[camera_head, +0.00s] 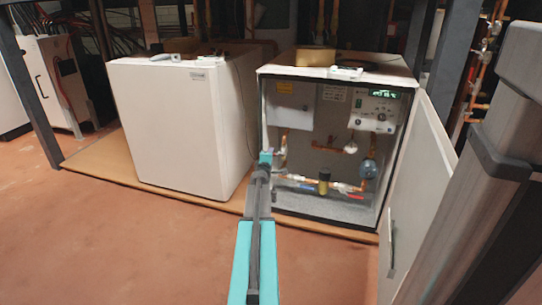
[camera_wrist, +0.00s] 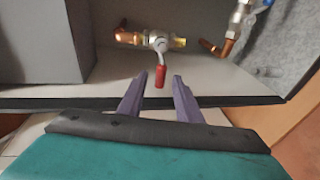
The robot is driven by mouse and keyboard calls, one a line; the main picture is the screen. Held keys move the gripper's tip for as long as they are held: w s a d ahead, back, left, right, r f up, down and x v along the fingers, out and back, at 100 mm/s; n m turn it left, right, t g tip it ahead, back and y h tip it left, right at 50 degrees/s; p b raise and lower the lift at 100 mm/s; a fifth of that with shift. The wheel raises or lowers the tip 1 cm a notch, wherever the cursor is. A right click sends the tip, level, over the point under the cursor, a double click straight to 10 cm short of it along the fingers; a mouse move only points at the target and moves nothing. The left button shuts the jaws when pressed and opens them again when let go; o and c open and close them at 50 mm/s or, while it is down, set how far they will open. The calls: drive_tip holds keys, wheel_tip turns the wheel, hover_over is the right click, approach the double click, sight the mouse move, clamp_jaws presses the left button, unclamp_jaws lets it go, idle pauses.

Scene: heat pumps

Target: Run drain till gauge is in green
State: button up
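A valve with a red handle (camera_wrist: 160,76) sits on copper and brass pipework in the wrist view, its handle hanging down toward me. My gripper (camera_wrist: 155,82) is open and empty, its two purple fingers to either side of the handle's lower end in the picture; I cannot tell whether they touch it. In the head view my teal arm reaches the left front edge of the open heat pump (camera_head: 333,208), and the fingertips are not clear there. A small round pale dial (camera_head: 351,147), possibly the gauge, is inside; its reading is too small to make out.
The open unit's door (camera_head: 415,200) swings out on the right. A closed white unit (camera_head: 175,125) stands on the left. Both stand on a low wooden board (camera_head: 95,150). A lit green display (camera_head: 384,94) is at the upper right. The reddish floor in front is clear.

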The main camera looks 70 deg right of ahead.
drive_tip(key=v, duration=0.6)
idle(2.1)
